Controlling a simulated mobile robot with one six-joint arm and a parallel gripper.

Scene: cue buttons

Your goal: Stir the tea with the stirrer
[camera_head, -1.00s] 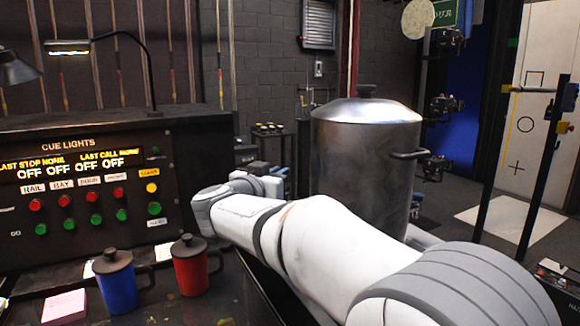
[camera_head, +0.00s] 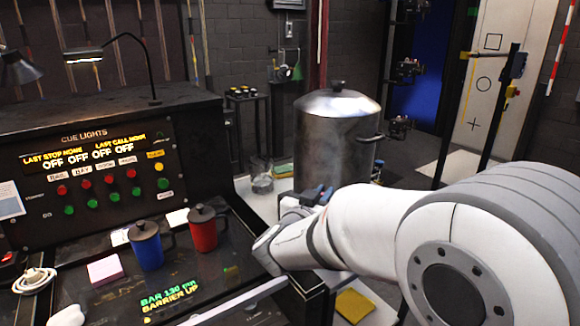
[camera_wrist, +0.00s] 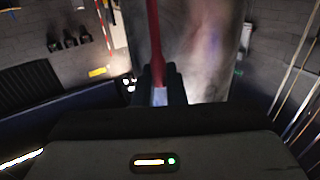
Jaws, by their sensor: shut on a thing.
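In the wrist view, my gripper (camera_wrist: 160,78) is shut on a thin red stick (camera_wrist: 153,40) with a pale end between the fingers. It looks like the stirrer; its far end runs out of the frame. The lidded steel urn (camera_head: 336,150) stands just behind my gripper in the head view, and its metal wall (camera_wrist: 207,45) fills much of the wrist view. My fingertips are not clear in the head view. A clear glass vessel (camera_head: 262,182) stands left of the urn. I cannot tell which vessel holds the tea.
A blue lidded mug (camera_head: 147,250) and a red lidded mug (camera_head: 203,232) stand on the dark desk before the cue lights panel (camera_head: 100,175). A pink note block (camera_head: 105,269) lies left of them. A yellow cloth or sponge (camera_head: 354,304) lies at lower centre.

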